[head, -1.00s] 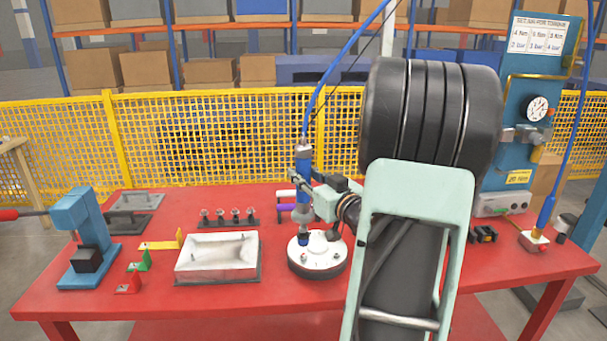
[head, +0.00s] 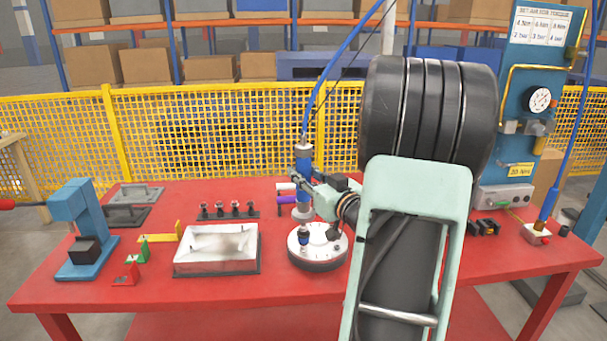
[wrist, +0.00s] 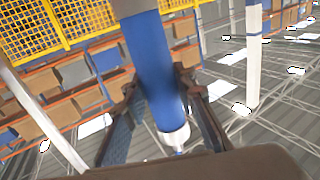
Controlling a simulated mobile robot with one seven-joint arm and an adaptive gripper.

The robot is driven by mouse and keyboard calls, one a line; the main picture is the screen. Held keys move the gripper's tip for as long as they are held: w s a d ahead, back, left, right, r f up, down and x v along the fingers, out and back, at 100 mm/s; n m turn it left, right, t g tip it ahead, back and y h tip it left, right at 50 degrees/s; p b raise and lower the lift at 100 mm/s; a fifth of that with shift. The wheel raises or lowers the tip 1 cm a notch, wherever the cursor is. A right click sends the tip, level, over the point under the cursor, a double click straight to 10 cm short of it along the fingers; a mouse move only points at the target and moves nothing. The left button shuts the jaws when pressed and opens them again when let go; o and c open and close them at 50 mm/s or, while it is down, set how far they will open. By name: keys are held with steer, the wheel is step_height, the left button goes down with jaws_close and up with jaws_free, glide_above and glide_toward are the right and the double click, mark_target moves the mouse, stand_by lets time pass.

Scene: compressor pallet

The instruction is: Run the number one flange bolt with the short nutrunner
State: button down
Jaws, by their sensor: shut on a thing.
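My gripper (head: 306,178) is shut on the blue body of a nutrunner (head: 303,160), held upright with a blue hose from its top. In the wrist view the blue cylinder (wrist: 155,60) sits between both fingers. The tool's grey lower end (head: 302,212) shows above and near the back of the round white flange (head: 318,240). A small dark and blue upright piece (head: 304,238) stands on the flange's left side, below the tool in the picture. Contact between them cannot be told. Smaller bolt heads show on the flange; their numbers are not readable.
A white tray (head: 182,270) lies left of the flange. A rack of several dark sockets (head: 230,213) stands behind it. A blue press (head: 75,235) and red, green and yellow blocks are at left. A gauge board (head: 535,60) stands at right. The red table's front (head: 200,293) is clear.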

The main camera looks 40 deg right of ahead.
steer(key=shift+a+f+b, duration=0.1)
steer(key=shift+f+b, duration=1.5)
steer(key=shift+f, duration=0.3)
stand_by(1.8)
steer(key=shift+r, duration=0.1)
steer(key=shift+r+p, duration=1.9)
steer(key=shift+r, duration=0.8)
